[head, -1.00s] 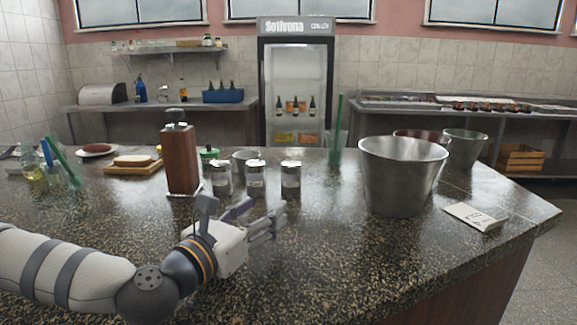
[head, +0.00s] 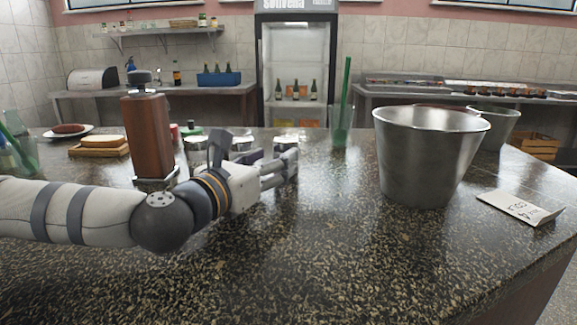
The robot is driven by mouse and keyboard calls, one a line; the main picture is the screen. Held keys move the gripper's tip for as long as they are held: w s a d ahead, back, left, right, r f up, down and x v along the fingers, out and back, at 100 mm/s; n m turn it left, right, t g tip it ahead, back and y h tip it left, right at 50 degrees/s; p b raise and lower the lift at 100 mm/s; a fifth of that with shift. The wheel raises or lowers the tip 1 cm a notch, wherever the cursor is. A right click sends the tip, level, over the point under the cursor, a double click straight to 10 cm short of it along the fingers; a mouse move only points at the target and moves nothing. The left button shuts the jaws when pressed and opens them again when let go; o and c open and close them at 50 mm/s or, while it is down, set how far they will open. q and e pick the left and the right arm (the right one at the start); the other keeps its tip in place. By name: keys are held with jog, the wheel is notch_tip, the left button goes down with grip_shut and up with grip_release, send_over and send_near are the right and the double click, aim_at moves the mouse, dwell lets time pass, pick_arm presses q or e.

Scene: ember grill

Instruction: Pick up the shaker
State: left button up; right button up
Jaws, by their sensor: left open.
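Several small shakers with metal lids stand in a row on the dark speckled counter (head: 330,260), partly hidden behind my left gripper. The right shaker (head: 286,142) shows its lid just above and behind the fingertips. A middle shaker (head: 241,143) and a left shaker (head: 195,146) show only in part. My left gripper (head: 281,168) is open, with its fingers pointing right and away in front of the right shaker. I cannot tell whether a finger touches it. My right gripper is not in view.
A tall brown dispenser (head: 148,135) stands left of the shakers, behind my left arm. A large steel bucket (head: 428,160) stands to the right, with a paper card (head: 519,207) beside it. A glass with a green straw (head: 342,125) stands behind. The front counter is clear.

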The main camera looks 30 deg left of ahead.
pick_arm(q)
jog(key=w, duration=0.5)
jog(key=shift+d+f, duration=0.1)
jog(key=shift+d, duration=0.1)
jog(key=c, duration=0.7)
jog(key=shift+c, duration=0.2)
